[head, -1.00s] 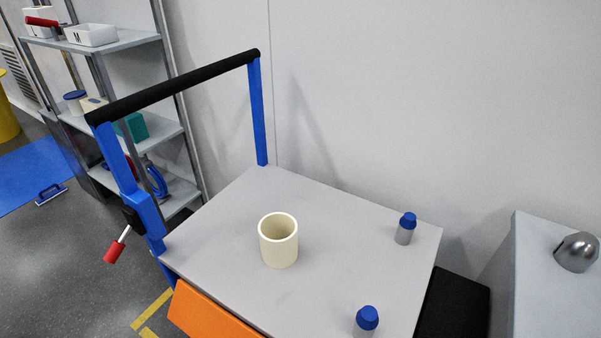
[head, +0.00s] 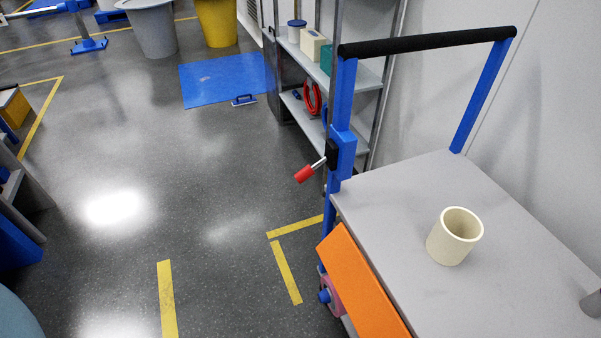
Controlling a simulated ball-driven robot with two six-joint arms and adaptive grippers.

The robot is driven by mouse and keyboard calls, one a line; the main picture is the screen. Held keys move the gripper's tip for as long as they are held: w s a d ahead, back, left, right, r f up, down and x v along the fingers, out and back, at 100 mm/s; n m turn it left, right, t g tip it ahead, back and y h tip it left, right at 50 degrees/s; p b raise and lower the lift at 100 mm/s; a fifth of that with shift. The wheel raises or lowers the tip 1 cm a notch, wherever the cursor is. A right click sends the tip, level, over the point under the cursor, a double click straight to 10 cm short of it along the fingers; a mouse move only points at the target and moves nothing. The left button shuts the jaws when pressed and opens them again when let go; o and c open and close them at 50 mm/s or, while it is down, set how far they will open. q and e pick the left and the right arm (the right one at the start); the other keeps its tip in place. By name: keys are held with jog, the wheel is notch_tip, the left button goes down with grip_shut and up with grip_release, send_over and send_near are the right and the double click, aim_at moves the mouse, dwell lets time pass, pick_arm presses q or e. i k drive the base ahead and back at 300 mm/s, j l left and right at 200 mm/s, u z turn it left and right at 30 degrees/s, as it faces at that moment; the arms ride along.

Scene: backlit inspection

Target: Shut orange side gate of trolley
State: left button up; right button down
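The trolley (head: 400,210) stands at the right of the head view, with a grey top, blue posts and a black push bar (head: 430,42). Its orange side gate (head: 362,285) is on the near left side, tilted outward from the trolley's edge; its lower end is cut off by the frame. A lever with a red grip (head: 304,174) sticks out from the left blue post. A cream cup (head: 454,236) stands on the trolley top. Neither of my grippers is in view.
Open grey floor (head: 130,150) with yellow tape lines lies left of the trolley. A shelf rack (head: 345,140) stands behind it, against the wall. A blue mat (head: 222,79), a grey bin (head: 150,25) and a yellow bin (head: 216,22) are farther back.

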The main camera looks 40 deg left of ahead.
aim_at(372, 313)
jog(key=j+u, duration=0.1)
jog(key=u, duration=0.4)
jog(key=k+j, duration=0.2)
jog(key=j, duration=0.15)
jog(key=k+j+u, duration=0.1)
jog(key=j, duration=0.3)
jog(key=k+j, duration=0.25)
jog(key=k+j+u, duration=0.1)
jog(key=j, duration=0.4)
jog(key=k, duration=0.1)
